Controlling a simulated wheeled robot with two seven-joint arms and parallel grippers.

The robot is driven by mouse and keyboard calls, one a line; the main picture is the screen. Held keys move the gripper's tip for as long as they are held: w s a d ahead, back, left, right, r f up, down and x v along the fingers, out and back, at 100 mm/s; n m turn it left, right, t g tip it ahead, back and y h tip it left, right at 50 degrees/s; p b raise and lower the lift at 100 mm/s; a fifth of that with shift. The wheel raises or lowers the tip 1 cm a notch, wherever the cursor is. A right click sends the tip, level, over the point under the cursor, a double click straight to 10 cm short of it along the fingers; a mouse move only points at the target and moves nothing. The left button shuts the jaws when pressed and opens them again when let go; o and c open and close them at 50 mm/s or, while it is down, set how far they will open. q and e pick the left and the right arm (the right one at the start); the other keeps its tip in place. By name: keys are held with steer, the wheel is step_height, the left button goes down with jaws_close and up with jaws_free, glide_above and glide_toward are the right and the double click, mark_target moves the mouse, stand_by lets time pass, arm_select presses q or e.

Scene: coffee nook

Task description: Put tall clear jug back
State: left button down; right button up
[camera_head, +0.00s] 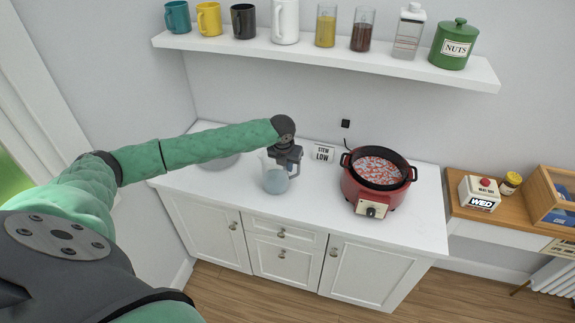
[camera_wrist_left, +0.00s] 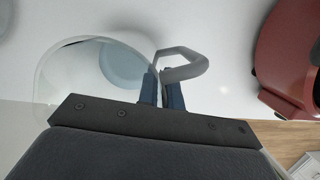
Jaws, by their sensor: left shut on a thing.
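The tall clear jug (camera_head: 274,178) stands upright at the middle of the white counter in the head view, partly covered by my left gripper (camera_head: 288,160). Its clear round rim also shows at the left of the left wrist view (camera_wrist_left: 62,75). My left gripper (camera_wrist_left: 160,92) is shut on the jug's grey handle (camera_wrist_left: 185,62), reaching it from above. I cannot tell whether the jug's base touches the counter. My right gripper is in neither view.
A grey plate (camera_head: 222,160) lies left, partly behind my arm. The wall shelf (camera_head: 270,45) holds mugs, a white container, glasses, a bottle and a green nuts jar.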

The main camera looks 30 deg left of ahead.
arm_select(q)
steer(key=c, duration=1.6)
jaws_free()
steer(key=shift+o, duration=0.2)
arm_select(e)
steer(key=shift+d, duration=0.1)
arm_select(q)
steer(key=b+v, duration=0.2)
steer(key=v, duration=0.4)
steer(key=b+v, duration=0.1)
steer(key=v, duration=0.4)
steer(key=shift+r+b, duration=0.1)
steer(key=shift+b, duration=0.3)
steer(key=shift+s+r, duration=0.1)
steer(key=shift+r, duration=0.35)
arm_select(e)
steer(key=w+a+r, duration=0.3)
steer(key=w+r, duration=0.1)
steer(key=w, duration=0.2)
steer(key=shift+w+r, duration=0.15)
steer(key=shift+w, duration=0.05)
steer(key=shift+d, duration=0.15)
